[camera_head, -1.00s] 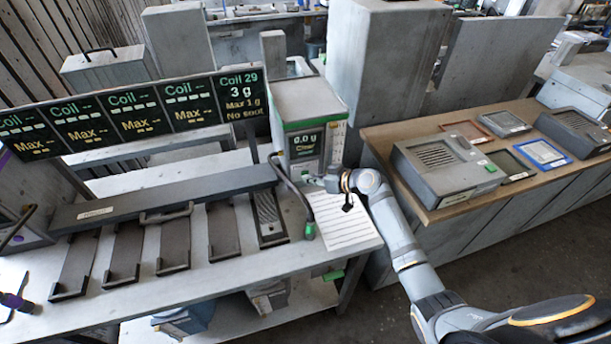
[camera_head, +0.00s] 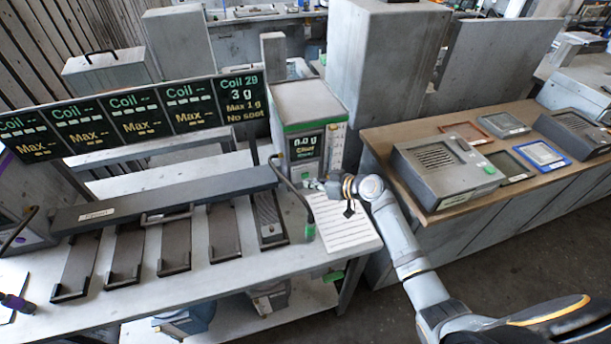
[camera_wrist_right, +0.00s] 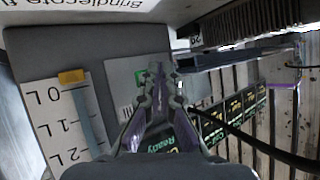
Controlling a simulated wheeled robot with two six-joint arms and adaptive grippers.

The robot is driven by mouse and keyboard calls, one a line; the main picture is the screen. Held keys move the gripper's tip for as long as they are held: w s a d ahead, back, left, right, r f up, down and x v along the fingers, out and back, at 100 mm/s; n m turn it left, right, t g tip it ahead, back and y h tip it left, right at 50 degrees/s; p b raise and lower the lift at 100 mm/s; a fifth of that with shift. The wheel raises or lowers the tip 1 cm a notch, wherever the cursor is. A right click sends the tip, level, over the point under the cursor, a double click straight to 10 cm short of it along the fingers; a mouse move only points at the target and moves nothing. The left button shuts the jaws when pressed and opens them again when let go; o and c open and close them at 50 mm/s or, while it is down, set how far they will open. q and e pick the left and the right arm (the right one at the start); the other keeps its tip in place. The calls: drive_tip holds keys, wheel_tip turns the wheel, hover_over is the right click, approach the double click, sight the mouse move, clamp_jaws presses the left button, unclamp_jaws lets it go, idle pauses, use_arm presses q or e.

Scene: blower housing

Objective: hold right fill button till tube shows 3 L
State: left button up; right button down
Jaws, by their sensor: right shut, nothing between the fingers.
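The dispenser (camera_head: 310,125) is a grey box with a green band and a display reading 0.0 g, Clear. The level tube (camera_wrist_right: 92,118) shows in the right wrist view beside a white scale marked 0 L, 1 L and 2 L. An orange marker (camera_wrist_right: 71,76) sits by 0 L. A small green button (camera_wrist_right: 140,77) is beside the fingertips there, partly hidden by them. My right gripper (camera_head: 317,185), also in the wrist view (camera_wrist_right: 159,78), is shut and empty at the dispenser's lower front. I cannot tell whether it touches the button.
A black hose with a green-tipped nozzle (camera_head: 309,230) hangs left of my right gripper. A lined white sheet (camera_head: 342,222) lies below it. Several dark trays (camera_head: 223,235) line the bench. A wooden-topped counter (camera_head: 450,210) with a grey vented box stands right.

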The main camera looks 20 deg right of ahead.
drive_tip(key=shift+s+p, duration=0.4)
drive_tip(key=shift+s, duration=0.25)
drive_tip(key=shift+s+d+p, duration=0.1)
drive_tip(key=shift+s+p, duration=0.45)
drive_tip(key=shift+s, duration=1.3)
drive_tip(key=shift+f, duration=0.1)
